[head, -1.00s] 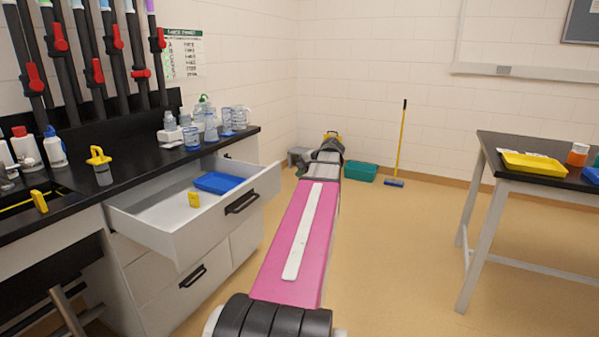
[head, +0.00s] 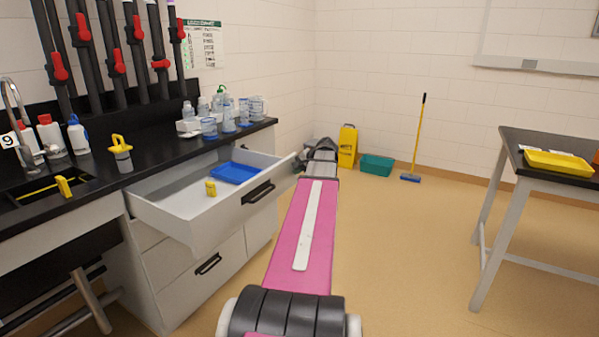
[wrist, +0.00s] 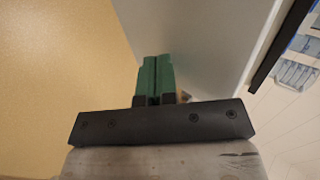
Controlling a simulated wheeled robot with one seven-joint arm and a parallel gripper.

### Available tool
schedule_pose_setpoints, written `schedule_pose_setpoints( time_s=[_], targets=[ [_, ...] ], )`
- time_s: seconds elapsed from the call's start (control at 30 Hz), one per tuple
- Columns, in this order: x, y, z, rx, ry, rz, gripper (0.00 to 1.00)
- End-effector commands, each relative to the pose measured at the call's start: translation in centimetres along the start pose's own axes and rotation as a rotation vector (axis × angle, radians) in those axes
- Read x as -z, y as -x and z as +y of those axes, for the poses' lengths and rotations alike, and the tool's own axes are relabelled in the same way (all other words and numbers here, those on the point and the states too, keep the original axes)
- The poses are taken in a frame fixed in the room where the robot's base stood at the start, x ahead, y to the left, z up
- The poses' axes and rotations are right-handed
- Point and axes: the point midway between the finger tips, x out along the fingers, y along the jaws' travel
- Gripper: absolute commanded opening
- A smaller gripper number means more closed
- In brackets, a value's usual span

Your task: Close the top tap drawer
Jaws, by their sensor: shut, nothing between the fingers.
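The top tap drawer (head: 215,222) is pulled well out of the counter, with a dark handle (head: 258,192) on its front. It holds a blue tray (head: 236,173) and a small yellow item (head: 210,188). My gripper sits near the drawer's far right front corner, mostly hidden behind my arm in the head view. In the wrist view my gripper (wrist: 155,62) has its green fingers together, with nothing between them. A pale grey panel (wrist: 200,45) is right beside the fingers; I cannot tell whether they touch it.
The black counter (head: 105,180) holds bottles, beakers and a sink. A lower drawer (head: 208,265) is shut. A yellow bin (head: 347,147), a green tub (head: 377,165) and a broom (head: 417,140) stand at the back wall. A table (head: 540,145) is at right; the floor between is clear.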

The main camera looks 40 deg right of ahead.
Motion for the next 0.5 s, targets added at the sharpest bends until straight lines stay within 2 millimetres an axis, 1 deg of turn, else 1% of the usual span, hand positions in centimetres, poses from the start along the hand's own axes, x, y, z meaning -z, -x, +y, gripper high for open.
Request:
schedule_pose_setpoints(
  time_s=[0.17, 0.27, 0.37, 0.5],
  targets=[
    [0.0, -0.1, -0.1, 0.0, 0.0, 0.0, 0.0],
    [0.0, -0.5, -0.5, 0.0, 0.001, -0.001, 0.0],
    [0.1, -1.3, -1.2, 0.0, 0.002, -0.002, 0.0],
    [0.1, -3.3, -3.0, 0.001, 0.002, -0.003, 0.0]
  ],
)
